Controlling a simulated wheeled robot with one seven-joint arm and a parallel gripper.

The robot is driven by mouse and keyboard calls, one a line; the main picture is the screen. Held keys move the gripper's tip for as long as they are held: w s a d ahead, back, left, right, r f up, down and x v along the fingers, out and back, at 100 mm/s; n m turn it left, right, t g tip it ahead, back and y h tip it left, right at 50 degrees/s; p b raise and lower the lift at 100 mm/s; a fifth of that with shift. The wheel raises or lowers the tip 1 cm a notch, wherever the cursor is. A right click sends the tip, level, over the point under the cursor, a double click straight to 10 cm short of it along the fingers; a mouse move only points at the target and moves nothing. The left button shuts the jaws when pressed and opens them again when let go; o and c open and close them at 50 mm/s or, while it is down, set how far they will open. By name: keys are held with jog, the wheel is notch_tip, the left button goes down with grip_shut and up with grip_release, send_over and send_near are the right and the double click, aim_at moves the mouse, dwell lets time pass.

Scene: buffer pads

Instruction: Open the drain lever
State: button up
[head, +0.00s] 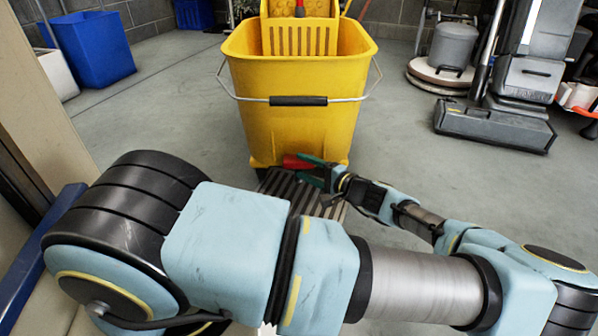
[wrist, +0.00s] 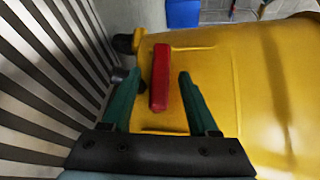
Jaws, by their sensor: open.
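A yellow mop bucket (head: 300,110) with a wire handle stands on the floor in the middle of the head view. A red drain lever (head: 297,161) sits low on the bucket's near side. In the wrist view the red lever (wrist: 160,77) lies between the two green fingers, against the yellow bucket wall (wrist: 235,75). My gripper (head: 318,170) is at the lever in the head view. In the wrist view my gripper (wrist: 155,90) is open, its fingers on either side of the lever with gaps showing. Whether either finger touches the lever I cannot tell.
A slatted floor grate (head: 298,187) lies in front of the bucket, and its slats fill the left of the wrist view (wrist: 45,80). A blue bin (head: 90,50) stands at the left back. A grey floor machine (head: 495,122) stands at the right.

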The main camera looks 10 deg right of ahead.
jog(key=shift+b+x, duration=0.35)
jog(key=shift+x, duration=0.9)
jog(key=shift+c, duration=0.3)
grip_shut()
